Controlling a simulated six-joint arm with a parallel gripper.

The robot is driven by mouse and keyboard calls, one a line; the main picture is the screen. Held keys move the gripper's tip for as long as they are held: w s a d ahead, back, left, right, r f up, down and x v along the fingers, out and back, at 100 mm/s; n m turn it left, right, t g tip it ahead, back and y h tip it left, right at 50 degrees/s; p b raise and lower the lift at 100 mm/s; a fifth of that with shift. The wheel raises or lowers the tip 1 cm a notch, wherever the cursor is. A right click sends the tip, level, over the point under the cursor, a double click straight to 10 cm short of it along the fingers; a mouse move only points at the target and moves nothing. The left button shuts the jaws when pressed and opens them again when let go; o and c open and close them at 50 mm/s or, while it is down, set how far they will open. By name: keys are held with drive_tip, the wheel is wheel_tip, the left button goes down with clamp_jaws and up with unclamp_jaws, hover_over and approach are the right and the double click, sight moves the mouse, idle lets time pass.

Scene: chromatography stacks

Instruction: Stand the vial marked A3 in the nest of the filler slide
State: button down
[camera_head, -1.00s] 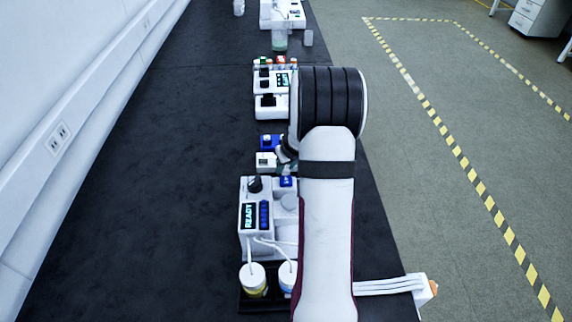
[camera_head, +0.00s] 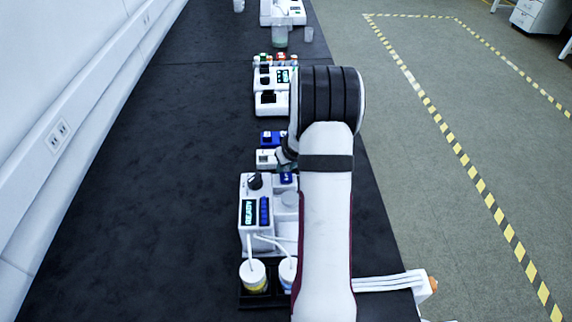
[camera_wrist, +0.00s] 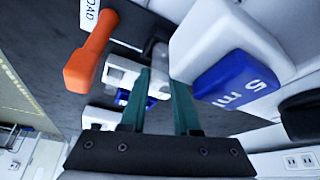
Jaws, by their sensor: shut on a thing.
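My gripper (camera_wrist: 162,76) shows in the wrist view as two teal fingers, a narrow gap apart. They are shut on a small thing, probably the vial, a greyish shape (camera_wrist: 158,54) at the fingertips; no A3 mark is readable. In the head view my arm hides most of the gripper; its dark wrist part shows beside a white block with a blue top (camera_head: 267,158). A white block with a blue "5 ml" face (camera_wrist: 235,78) is close right of the fingers in the wrist view. I cannot make out the slide's nest.
A white unit (camera_head: 256,190) reads READY, with two tubed bottles (camera_head: 253,277) in front. An orange lever (camera_wrist: 90,50) is left of the fingers, near a "LOAD" label. Colour-capped vials (camera_head: 277,60) stand on a farther device (camera_head: 271,103). The dark bench left is clear.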

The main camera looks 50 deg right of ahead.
drive_tip(key=shift+f, duration=0.55)
drive_tip(key=c, duration=0.6)
unclamp_jaws()
drive_tip(key=shift+o, duration=0.2)
drive_tip(key=shift+r, duration=0.1)
drive_tip(key=shift+r, duration=3.9)
